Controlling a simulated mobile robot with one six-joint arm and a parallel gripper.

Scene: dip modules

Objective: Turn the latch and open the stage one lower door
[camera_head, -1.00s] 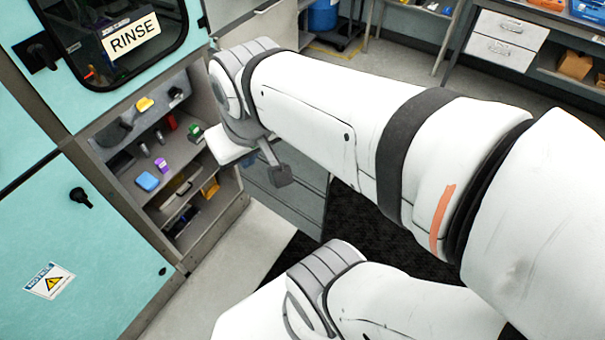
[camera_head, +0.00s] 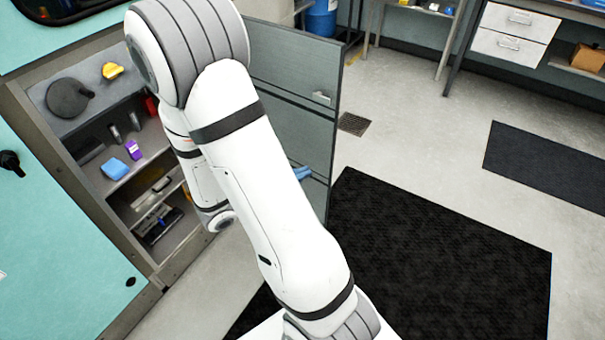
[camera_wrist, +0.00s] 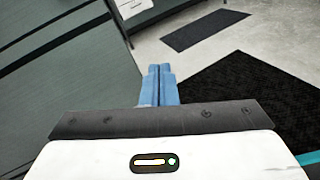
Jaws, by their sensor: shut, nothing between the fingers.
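A grey-green door panel (camera_head: 290,75) stands swung out at the right side of an open cabinet, and a small silver fitting (camera_head: 320,97) sits near its outer edge. I cannot tell whether this is the stage one lower door. A teal lower door (camera_head: 60,250) at the left looks shut, with a black latch (camera_head: 10,162) near its upper part. My gripper (camera_head: 302,172) shows as blue fingertips beside the grey-green panel, partly hidden by my arm. In the wrist view my gripper (camera_wrist: 160,70) is shut and empty, with the panel (camera_wrist: 60,75) at its left.
The open cabinet shelves (camera_head: 110,190) hold a blue block (camera_head: 115,168), a purple item (camera_head: 134,150) and other small things. A black mat (camera_head: 450,250) covers the floor at right. A bench with white drawers (camera_head: 508,35) stands at the back.

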